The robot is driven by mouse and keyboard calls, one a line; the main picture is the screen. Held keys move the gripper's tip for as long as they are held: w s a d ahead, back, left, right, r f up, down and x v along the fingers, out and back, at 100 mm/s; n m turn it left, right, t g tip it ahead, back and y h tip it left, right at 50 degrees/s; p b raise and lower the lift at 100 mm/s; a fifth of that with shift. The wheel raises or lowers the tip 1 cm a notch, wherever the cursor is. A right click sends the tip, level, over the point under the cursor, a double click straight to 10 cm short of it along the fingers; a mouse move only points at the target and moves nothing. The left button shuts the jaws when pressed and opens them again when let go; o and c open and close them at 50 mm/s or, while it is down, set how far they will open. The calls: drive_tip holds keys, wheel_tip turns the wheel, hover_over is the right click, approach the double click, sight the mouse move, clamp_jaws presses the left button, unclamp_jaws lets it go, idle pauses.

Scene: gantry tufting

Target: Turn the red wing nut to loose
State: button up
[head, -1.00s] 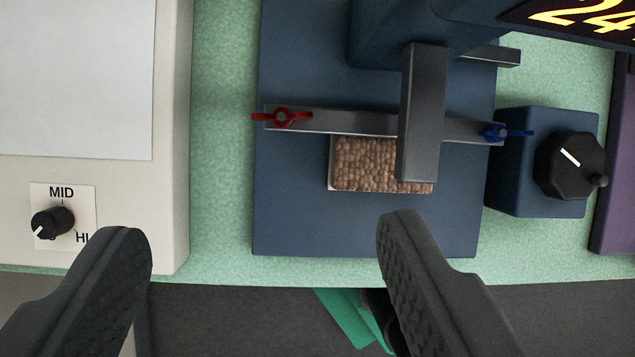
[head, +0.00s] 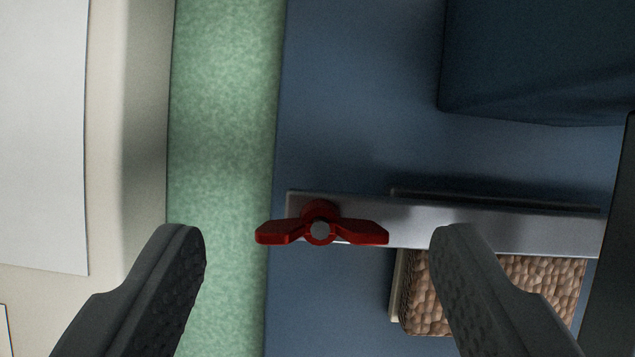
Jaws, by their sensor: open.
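The red wing nut (head: 321,224) sits on a grey stud near the left end of the metal bar (head: 440,225). Its two wings point left and right, roughly in line with the bar. My gripper (head: 318,232) is open, one finger on each side of the wing nut in the picture. The fingers are apart from it, with a gap at both wings. How far above the nut they are is hard to tell.
A brown tufted sample (head: 535,285) lies below the bar, partly behind my right finger. A dark blue block (head: 540,60) stands at the upper right of the blue base plate (head: 340,90). A dark upright part is at the right edge. Green mat (head: 222,110) and a cream panel (head: 130,100) lie left.

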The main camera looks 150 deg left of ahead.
drive_tip(key=shift+x, duration=0.9)
drive_tip(key=shift+c, duration=0.3)
